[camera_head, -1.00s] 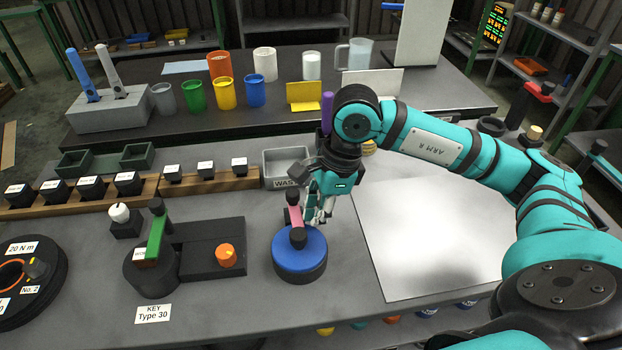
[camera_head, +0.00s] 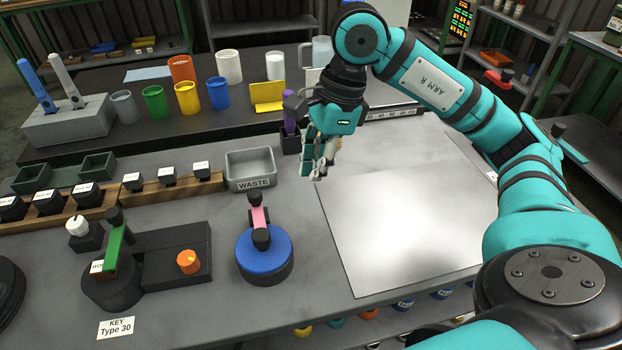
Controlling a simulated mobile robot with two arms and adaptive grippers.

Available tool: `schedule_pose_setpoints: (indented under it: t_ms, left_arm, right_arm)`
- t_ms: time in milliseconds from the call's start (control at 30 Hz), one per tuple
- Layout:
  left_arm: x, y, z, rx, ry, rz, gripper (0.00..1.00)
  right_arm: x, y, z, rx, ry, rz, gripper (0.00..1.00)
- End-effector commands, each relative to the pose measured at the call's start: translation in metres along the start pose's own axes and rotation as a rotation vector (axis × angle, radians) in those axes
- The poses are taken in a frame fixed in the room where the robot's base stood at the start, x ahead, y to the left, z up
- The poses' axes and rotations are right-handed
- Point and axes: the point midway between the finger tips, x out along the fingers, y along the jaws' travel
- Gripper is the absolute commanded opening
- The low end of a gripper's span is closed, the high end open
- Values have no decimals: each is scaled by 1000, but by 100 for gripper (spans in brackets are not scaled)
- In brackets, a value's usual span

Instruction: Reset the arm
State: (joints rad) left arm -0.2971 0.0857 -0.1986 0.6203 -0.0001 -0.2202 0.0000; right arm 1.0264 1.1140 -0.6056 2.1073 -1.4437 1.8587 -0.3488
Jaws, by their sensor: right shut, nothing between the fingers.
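My right arm (camera_head: 436,88) comes in from the right. My right gripper (camera_head: 318,158) hangs fingers down above the bench, near the far left corner of the pale metal sheet. Its fingers are together with nothing between them. It is apart from the blue round device (camera_head: 265,252) with the pink handle (camera_head: 260,217), which stands below it and to the left in the picture. My left gripper is not in view.
A grey waste tray (camera_head: 251,170) lies left of my right gripper. A purple object (camera_head: 289,112) stands in a dark holder close by. The pale metal sheet (camera_head: 410,230) is clear. A dark device with a green handle (camera_head: 117,246) stands at left.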

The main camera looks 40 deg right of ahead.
Motion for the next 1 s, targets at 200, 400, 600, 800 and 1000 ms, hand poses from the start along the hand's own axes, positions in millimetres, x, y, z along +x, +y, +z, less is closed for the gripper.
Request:
schedule_pose_setpoints:
  t_ms: [200,400,600,800,1000]
  left_arm:
    - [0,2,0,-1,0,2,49]
    - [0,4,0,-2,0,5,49]
    - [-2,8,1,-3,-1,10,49]
    - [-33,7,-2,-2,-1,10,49]
    - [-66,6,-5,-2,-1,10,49]
  right_arm:
    - [-2,0,0,-1,0,1,0]
    - [-2,0,0,-1,0,1,0]
    - [-3,0,1,-1,0,0,0]
    - [-34,0,8,-1,-1,0,0]
    - [-66,0,16,-1,0,0,0]
